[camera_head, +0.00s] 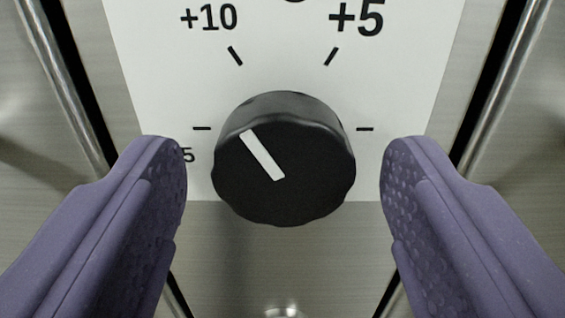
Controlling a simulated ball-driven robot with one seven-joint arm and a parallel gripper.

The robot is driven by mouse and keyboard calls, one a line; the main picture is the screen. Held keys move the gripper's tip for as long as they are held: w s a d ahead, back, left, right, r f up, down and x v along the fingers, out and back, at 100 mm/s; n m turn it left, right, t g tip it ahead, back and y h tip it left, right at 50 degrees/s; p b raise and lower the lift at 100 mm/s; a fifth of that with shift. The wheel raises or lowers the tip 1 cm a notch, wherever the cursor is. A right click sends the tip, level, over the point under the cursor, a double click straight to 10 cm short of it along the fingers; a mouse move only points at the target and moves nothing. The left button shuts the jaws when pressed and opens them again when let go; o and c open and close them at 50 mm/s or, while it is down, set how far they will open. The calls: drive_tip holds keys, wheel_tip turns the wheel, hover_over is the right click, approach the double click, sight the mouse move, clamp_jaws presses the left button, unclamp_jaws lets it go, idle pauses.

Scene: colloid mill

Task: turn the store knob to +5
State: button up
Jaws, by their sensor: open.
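The store knob (310,190) is a round black knob with a scalloped edge, in the middle of the view. Its white pointer line slants to the upper left, toward the tick by the +10 mark (209,17). The +5 mark (357,19) with its tick is at the upper right of the knob. My gripper (283,165) is open, with one purple padded finger to the left of the knob and one to the right. A gap shows between each finger and the knob.
The white dial plate (285,60) lies behind the knob on a brushed metal panel (280,255). Side ticks flank the knob, and a label ending in 5 at the left is partly covered by my left finger. Vertical metal bars (62,75) run on both sides.

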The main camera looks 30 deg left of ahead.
drive_tip(key=c, duration=1)
drive_tip(key=shift+c, duration=0.2)
drive_tip(key=shift+m, duration=0.3)
drive_tip(key=m+p, duration=0.2)
drive_tip(key=m, duration=0.3)
drive_tip(key=shift+r, duration=0.1)
drive_tip(key=m+p, duration=0.3)
drive_tip(key=m, duration=0.3)
drive_tip(key=o, duration=1)
